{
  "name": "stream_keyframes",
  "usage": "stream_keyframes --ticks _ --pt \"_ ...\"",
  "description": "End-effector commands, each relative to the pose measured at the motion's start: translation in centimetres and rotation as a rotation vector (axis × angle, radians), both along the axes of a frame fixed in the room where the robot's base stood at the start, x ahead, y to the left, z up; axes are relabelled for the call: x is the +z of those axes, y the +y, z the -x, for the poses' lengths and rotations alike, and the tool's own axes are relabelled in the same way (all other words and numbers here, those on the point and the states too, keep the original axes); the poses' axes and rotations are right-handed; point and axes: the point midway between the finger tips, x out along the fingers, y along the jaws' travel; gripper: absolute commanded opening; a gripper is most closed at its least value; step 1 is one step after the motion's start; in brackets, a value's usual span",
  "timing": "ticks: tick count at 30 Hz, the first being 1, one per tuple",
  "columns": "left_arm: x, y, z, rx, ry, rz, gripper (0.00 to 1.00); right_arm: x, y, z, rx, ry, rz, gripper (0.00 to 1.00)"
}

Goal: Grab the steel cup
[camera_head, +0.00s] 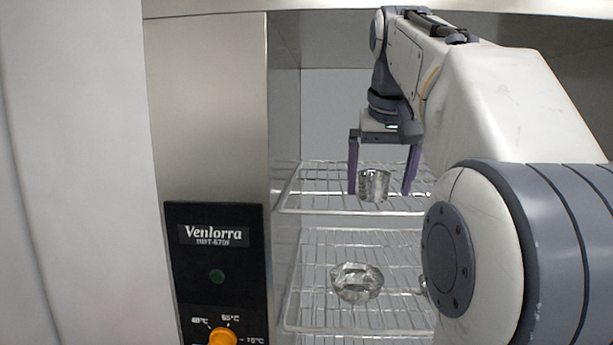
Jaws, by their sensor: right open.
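The steel cup (374,186) stands on the upper wire rack inside the machine, shiny and roughly cylindrical. My right gripper (380,191) reaches in from above with its two purple fingers pointing down. The fingers are open, one on each side of the cup in this view, with a gap visible on both sides. Whether they are at the same depth as the cup is hard to tell. My left gripper is not in view.
A shiny metal ashtray-like dish (357,282) sits on the lower, nearer wire rack (310,317). A steel panel with a black control plate (216,262) and an orange knob (222,337) stands at left. My right arm covers the right side.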

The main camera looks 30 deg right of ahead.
Motion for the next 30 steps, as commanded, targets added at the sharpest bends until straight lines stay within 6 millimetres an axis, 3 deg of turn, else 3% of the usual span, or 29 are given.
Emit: stream_keyframes --ticks 5,12,17,24,26,30 --pt "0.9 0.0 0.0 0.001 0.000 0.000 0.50 0.2 -0.7 -1.2 0.000 0.001 -0.001 1.00" --pt "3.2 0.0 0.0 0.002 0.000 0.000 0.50 0.3 -2.7 -4.6 0.001 0.003 -0.001 1.00" --pt "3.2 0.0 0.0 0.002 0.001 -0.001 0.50 -1.0 -2.8 -4.6 0.001 0.000 0.000 1.00" --pt "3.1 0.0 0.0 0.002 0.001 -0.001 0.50 -1.2 -2.9 -4.7 0.001 -0.001 0.001 1.00" --pt "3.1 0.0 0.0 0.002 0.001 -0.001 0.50 -1.2 -2.9 -4.7 0.000 -0.001 0.001 0.81" --pt "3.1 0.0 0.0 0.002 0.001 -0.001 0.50 -1.2 -2.9 -4.7 0.000 -0.001 0.001 0.27"
